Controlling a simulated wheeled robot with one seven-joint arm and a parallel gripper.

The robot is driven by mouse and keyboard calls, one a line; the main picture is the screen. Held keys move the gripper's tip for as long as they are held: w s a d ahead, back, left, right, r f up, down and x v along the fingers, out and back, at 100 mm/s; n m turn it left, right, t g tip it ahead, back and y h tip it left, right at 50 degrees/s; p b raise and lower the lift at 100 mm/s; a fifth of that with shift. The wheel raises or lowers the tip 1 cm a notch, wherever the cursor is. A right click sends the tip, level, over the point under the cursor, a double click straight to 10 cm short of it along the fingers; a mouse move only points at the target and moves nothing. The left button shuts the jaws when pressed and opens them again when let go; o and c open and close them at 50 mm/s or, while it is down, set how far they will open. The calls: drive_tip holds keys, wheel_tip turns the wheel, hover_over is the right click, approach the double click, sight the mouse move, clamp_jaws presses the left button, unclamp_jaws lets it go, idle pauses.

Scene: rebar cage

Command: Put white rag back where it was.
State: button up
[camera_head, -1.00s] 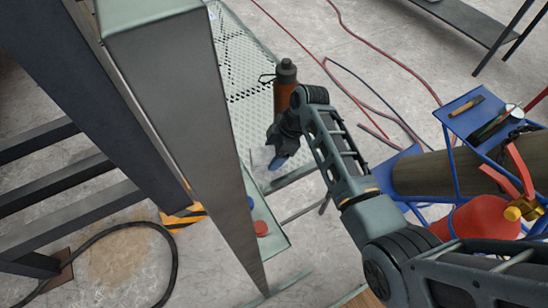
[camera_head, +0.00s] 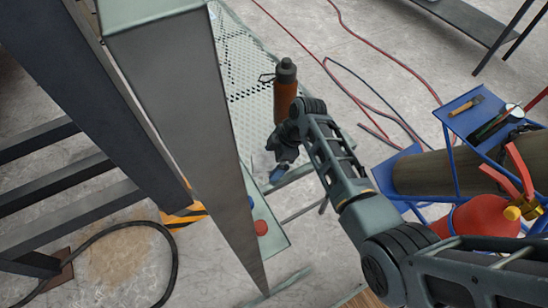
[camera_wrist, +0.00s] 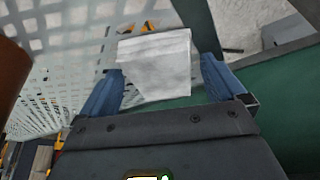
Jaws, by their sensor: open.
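The white rag (camera_wrist: 155,66) shows in the wrist view as a pale folded piece between my two blue fingers. It lies over the edge where the white perforated panel meets a green surface. My gripper (camera_wrist: 161,76) is open, with one finger on each side of the rag and visible gaps between. I cannot tell whether the rag rests on the surface or how far below the fingertips it is.
An orange bottle with a dark cap (camera_head: 285,92) stands close to my wrist on the perforated top (camera_head: 245,60). A tall grey-green post (camera_head: 185,110) rises at left. A blue cart with a red extinguisher (camera_head: 478,226) is at right. Hoses cross the floor behind.

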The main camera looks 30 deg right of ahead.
drive_tip(key=shift+r, duration=0.1)
drive_tip(key=v, duration=1.2)
drive_tip(key=shift+s, duration=0.1)
drive_tip(key=s+f+m+t+h, duration=0.2)
drive_tip(key=s+f+m+t, duration=0.15)
drive_tip(key=s, duration=0.65)
drive_tip(key=s+f+m+t+h, duration=0.2)
drive_tip(key=s+f+m, duration=0.15)
drive_tip(key=s, duration=0.55)
drive_tip(key=s+a+r+m+t, duration=0.2)
drive_tip(key=s+r+m+t, duration=0.1)
drive_tip(key=s+r, duration=0.6)
drive_tip(key=s+a+r+m+t, duration=0.3)
drive_tip(key=s+r, duration=0.6)
drive_tip(key=r, duration=0.7)
drive_tip(key=shift+s+m+t, duration=0.3)
drive_tip(key=shift+s+t, duration=0.1)
drive_tip(key=shift+t, duration=0.45)
drive_tip(key=shift+f, duration=0.1)
